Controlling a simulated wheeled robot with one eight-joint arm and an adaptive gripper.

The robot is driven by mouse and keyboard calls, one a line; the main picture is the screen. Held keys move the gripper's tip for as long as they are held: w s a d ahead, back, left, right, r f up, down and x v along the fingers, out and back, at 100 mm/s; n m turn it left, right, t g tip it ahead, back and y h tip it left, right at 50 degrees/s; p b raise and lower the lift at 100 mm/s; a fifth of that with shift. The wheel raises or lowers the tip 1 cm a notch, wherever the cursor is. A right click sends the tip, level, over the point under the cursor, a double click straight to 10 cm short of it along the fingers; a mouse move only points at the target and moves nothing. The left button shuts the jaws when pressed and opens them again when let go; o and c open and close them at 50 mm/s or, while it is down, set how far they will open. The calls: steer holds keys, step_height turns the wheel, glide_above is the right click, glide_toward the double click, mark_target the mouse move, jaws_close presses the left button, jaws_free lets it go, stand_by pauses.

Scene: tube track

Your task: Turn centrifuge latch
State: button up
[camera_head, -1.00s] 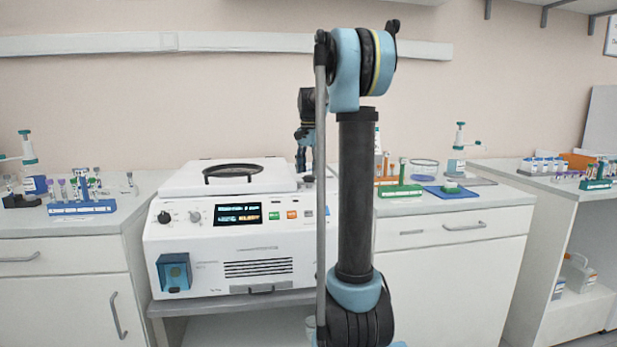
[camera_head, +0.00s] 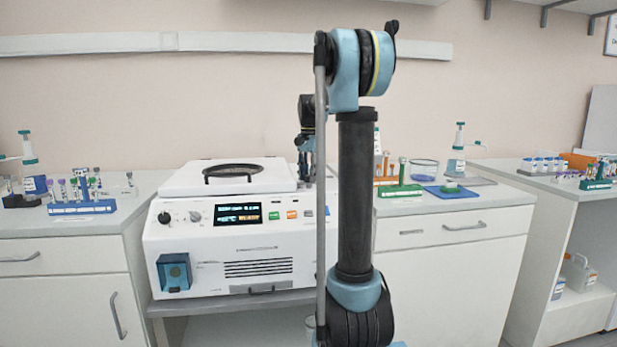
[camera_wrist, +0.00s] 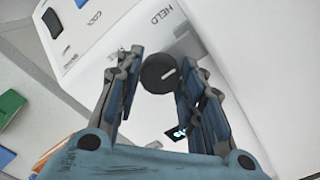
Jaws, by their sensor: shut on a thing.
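The centrifuge (camera_head: 165,235) is a white box with a closed lid (camera_head: 200,182) that carries a dark curved handle. In the wrist view the latch (camera_wrist: 158,73) is a dark round knob with a short white mark, on a white surface with "HELD" lettering beside it. My gripper (camera_wrist: 159,66) has one finger on each side of the knob and is shut on it. In the head view my gripper (camera_head: 306,172) points down at the right end of the centrifuge top, and the latch cannot be made out there.
My arm hides part of the centrifuge's right side. A green tube rack (camera_head: 400,191) and a blue mat (camera_head: 453,192) are on the right bench. A blue tube rack (camera_head: 82,207) stands on the left bench.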

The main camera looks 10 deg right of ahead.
steer(key=shift+n, duration=0.3)
steer(key=n, duration=1.2)
steer(key=shift+w+n, duration=0.1)
steer(key=shift+n, duration=0.2)
steer(key=n, duration=0.4)
steer(key=shift+n, duration=0.3)
steer(key=o, duration=1.1)
steer(key=shift+c, duration=0.2)
steer(key=shift+r, duration=0.15)
